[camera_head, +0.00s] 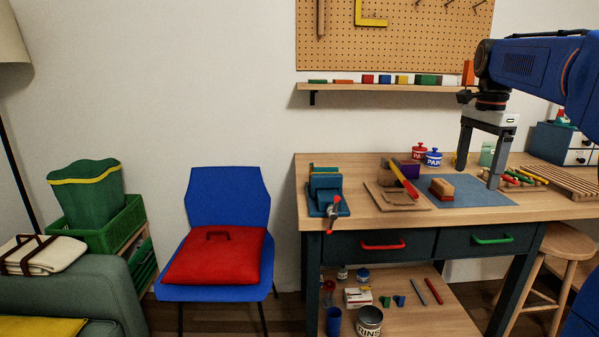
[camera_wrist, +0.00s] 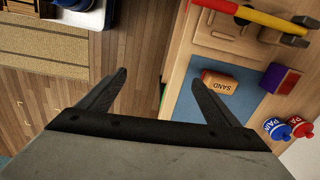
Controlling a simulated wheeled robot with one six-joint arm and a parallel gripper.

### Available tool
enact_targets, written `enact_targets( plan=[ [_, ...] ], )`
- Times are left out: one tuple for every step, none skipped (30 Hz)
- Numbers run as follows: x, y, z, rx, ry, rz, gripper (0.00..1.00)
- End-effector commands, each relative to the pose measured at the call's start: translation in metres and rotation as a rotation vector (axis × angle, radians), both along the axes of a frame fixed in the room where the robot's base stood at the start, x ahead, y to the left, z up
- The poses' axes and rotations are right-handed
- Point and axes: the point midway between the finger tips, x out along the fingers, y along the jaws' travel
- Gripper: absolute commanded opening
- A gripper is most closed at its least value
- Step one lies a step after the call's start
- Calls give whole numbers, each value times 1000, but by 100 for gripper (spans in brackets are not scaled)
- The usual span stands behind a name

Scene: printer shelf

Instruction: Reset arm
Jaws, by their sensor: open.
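My gripper (camera_head: 483,158) is raised over the right part of the workbench (camera_head: 450,212), pointing down, with its two fingers apart and nothing between them. In the wrist view my gripper (camera_wrist: 158,82) also shows open and empty, with floor and the bench edge beyond the fingers. The wooden sanding block (camera_head: 441,187) lies on the blue mat (camera_head: 480,191); its "SAND" label shows in the wrist view (camera_wrist: 219,82). A hammer (camera_head: 402,178) with a yellow and red handle lies on a wooden board to the left of the mat.
A blue vise (camera_head: 325,192) is at the bench's left end. Paint pots (camera_head: 433,158) stand at the back. A shelf (camera_head: 390,87) with small coloured items hangs above. A wooden stool (camera_head: 566,243) is at right, a blue chair (camera_head: 228,200) at left.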

Motion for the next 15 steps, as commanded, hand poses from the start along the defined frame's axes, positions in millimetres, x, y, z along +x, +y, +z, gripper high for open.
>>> enact_targets(
  plan=[
    [-5,4,-1,-2,-5,19,85],
    [-7,5,-1,-3,-8,29,85],
    [-10,8,-3,-4,-11,46,85],
    [-12,10,-4,-6,-15,59,85],
    [-15,12,-4,-7,-19,72,85],
    [-19,15,-6,-9,-24,93,85],
    [-22,17,-7,-10,-27,108,85],
    [-25,20,-9,-12,-31,125,85],
    [-30,24,-11,-16,-39,148,85],
    [-33,26,-12,-18,-43,168,85],
    [-37,30,-15,-20,-47,188,85],
    [-43,34,-17,-23,-56,219,85],
    [-48,37,-20,-26,-60,242,85],
    [-54,41,-22,-30,-67,269,85],
    [-62,47,-26,-36,-78,309,85]
  ],
)
